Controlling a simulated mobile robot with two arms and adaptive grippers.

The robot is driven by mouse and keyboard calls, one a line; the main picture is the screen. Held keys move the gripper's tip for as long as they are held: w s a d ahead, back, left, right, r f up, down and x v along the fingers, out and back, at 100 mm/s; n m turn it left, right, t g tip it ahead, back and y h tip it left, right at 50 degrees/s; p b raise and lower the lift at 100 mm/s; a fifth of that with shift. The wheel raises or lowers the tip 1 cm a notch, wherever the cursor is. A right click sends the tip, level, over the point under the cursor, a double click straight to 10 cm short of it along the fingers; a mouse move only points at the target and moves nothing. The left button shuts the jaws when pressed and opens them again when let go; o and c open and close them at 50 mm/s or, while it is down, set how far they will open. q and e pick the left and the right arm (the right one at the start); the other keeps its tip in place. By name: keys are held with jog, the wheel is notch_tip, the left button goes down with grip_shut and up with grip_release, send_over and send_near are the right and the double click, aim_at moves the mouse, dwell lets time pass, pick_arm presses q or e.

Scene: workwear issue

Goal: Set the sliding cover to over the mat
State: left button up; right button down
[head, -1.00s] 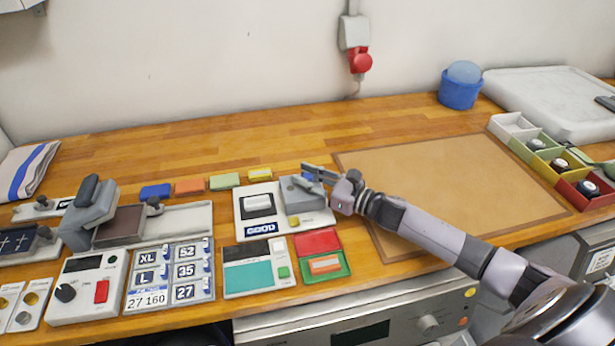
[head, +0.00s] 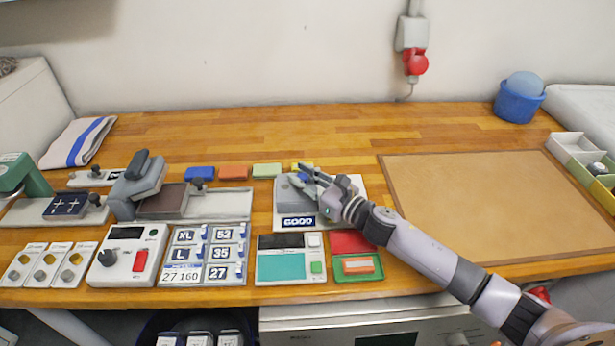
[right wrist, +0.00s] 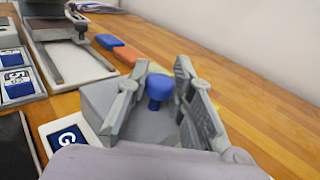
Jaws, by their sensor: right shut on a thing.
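The sliding cover (head: 284,198) is a grey block on the left part of the white unit (head: 359,184) labelled GOOD. My right gripper (head: 306,180) reaches it from the right and is shut on its blue knob (right wrist: 157,88); the right wrist view shows the knob between the two fingers. The cover also fills the middle of that view (right wrist: 98,100). The dark-framed mat on the unit's left part is hidden beneath the cover. My left gripper is not in view.
Coloured blocks (head: 233,173) lie in a row behind the unit. A teal-fronted device (head: 282,266) and a green tray (head: 358,277) stand in front. A large brown board (head: 480,200) lies right.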

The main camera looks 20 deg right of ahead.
jog(key=c, duration=1.4)
grip_release()
jog(key=shift+w+a, duration=0.1)
jog(key=shift+a, duration=0.2)
jog(key=shift+d, duration=0.1)
jog(key=shift+d, duration=0.1)
jog(key=v, duration=1.2)
jog(key=shift+r, duration=0.1)
